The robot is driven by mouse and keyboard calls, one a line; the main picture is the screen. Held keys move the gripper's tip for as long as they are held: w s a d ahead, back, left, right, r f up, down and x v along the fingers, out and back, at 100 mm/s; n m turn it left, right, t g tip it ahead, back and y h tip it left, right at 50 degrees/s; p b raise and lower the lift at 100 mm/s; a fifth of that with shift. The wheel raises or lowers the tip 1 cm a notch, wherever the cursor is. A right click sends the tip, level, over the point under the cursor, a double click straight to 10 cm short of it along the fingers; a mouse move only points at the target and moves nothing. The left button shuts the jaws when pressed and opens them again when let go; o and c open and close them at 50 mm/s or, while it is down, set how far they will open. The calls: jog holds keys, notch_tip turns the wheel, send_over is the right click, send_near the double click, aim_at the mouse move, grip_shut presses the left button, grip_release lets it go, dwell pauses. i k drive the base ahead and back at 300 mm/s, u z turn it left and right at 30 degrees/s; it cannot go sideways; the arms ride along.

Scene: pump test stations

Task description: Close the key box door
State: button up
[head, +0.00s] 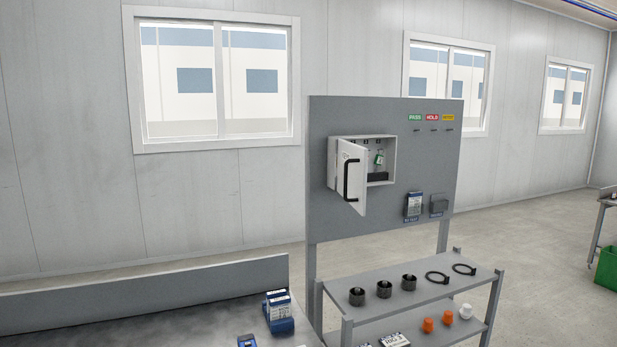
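The key box (381,180) is a light grey box mounted on the upper left of a grey upright panel. Its door (351,178) is hinged at the left and stands open, swung out toward me. A black bar handle (347,180) is on the door's outer face. Inside the box I see a row of dark hooks, a green-tagged key (379,158) and a dark block at the bottom. The door hides the left part of the inside. My gripper is not in view.
The grey panel (325,218) also carries PASS, HOLD and yellow labels and two small devices. Below is a shelf (400,297) with dark round parts and black rings; orange and white parts sit lower. A grey bench (150,320) with blue boxes is at the lower left.

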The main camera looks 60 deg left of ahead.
aim_at(350, 183)
jog(key=u, duration=1.55)
jog(key=i, duration=0.95)
jog(key=k, duration=1.25)
jog(key=u, duration=0.25)
jog(key=i, duration=0.7)
jog(key=u, duration=0.1)
